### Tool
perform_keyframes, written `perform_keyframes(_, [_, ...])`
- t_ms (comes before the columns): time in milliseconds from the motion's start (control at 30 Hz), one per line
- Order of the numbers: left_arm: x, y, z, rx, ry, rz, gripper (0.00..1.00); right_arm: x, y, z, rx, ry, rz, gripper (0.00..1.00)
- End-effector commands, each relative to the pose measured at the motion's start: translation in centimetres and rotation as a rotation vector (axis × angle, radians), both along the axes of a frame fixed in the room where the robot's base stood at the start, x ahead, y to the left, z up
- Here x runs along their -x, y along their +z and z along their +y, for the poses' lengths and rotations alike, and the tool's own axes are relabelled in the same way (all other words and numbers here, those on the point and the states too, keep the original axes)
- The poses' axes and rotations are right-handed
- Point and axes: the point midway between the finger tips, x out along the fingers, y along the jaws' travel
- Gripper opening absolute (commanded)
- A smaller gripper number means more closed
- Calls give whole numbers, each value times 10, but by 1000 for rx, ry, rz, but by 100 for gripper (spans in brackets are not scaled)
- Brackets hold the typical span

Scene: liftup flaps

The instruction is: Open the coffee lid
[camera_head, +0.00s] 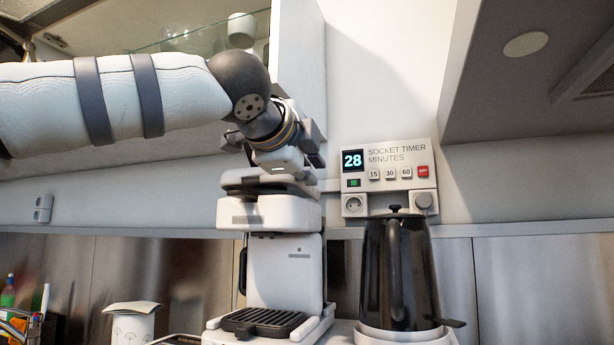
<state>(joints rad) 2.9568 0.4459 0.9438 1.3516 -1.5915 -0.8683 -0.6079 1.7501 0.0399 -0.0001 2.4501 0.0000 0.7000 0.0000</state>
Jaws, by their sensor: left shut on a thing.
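A white coffee machine (283,270) stands on the counter, with a dark drip grate (262,322) at its front base. Its dark lid (262,186) is at the top, above the white head. My left arm comes in from the left, and my left gripper (285,172) points down at the top of the machine. The gripper is shut on the lid. Its fingertips and the lid's back edge are largely hidden by the gripper body, so I cannot tell how far the lid is raised. My right gripper is not in view.
A black kettle (400,270) stands on a white base right of the machine. A socket timer (388,175) showing 28 is on the wall behind. An overhead cabinet with a glass flap (190,40) is above my arm. A white canister (131,325) stands at lower left.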

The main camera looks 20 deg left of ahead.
Motion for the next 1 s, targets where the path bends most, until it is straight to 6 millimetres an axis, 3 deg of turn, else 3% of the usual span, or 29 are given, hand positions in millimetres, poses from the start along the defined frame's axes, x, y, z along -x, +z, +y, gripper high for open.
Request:
perform_keyframes(333, [-14, 20, 5, 9, 19, 201, 0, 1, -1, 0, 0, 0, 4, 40])
perform_keyframes(867, [-12, 24, 0, 9, -6, 242, 0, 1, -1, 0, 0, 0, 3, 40])
perform_keyframes(900, [-12, 24, 0, 9, -6, 243, 21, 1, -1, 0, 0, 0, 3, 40])
perform_keyframes(933, [-12, 24, 0, 9, -6, 242, 28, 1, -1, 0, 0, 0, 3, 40])
perform_keyframes(1000, [-12, 25, 0, 8, -7, 240, 28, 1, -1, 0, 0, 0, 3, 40])
